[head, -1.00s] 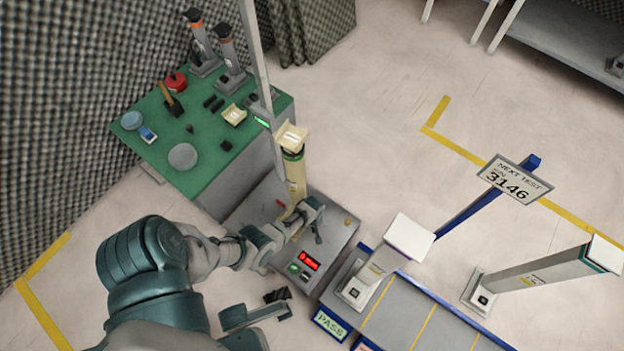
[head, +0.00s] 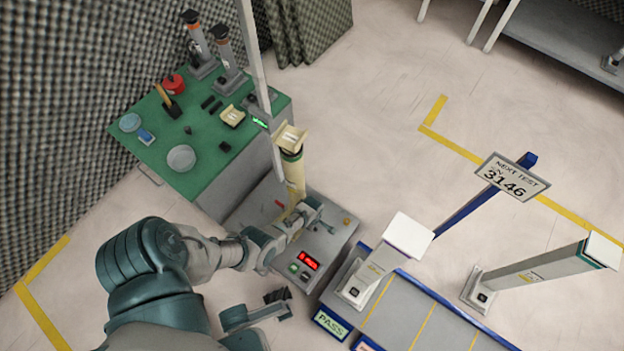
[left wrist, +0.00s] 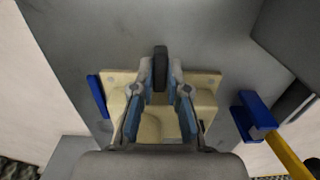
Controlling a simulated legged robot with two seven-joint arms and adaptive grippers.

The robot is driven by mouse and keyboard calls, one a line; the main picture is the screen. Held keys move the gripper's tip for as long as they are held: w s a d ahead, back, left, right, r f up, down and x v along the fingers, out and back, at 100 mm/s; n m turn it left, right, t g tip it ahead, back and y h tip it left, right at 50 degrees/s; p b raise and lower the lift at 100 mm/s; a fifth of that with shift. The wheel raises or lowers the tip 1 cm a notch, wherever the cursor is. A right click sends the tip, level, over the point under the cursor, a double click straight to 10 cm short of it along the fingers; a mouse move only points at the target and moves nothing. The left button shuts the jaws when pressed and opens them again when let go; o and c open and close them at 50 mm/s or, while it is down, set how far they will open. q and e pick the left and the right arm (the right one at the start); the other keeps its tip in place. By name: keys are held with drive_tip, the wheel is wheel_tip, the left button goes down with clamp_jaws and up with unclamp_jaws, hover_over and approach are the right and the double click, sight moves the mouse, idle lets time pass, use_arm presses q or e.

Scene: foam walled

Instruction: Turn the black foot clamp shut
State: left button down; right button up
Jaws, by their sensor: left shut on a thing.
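In the left wrist view the black foot clamp (left wrist: 160,68) is a dark upright lever between the fingertips of my left gripper (left wrist: 160,88). The fingers are closed in on it from both sides. Below it is the cream foot (left wrist: 208,105) of a post, partly hidden by the fingers. In the head view the cream post (head: 293,175) stands upright on the grey test stand, and my left gripper (head: 308,212) is at its base, where the clamp cannot be made out. My right gripper (head: 278,296) is low in front of the stand, its jaws unclear.
The grey stand (head: 338,238) carries a red display (head: 309,260). In the wrist view a blue block (left wrist: 97,96) and a blue clamp with yellow handle (left wrist: 254,113) flank the foot. A green table (head: 205,190) is behind left; a blue-edged PASS rack (head: 400,315) is at right.

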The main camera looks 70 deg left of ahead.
use_arm(q)
drive_tip(key=shift+w+d, duration=0.1)
drive_tip(key=shift+d, duration=0.05)
idle(0.3)
drive_tip(key=c, duration=1.2)
unclamp_jaws()
drive_tip(key=shift+o, duration=0.2)
wheel_tip(320, 180, up, 12)
drive_tip(key=shift+f, duration=0.15)
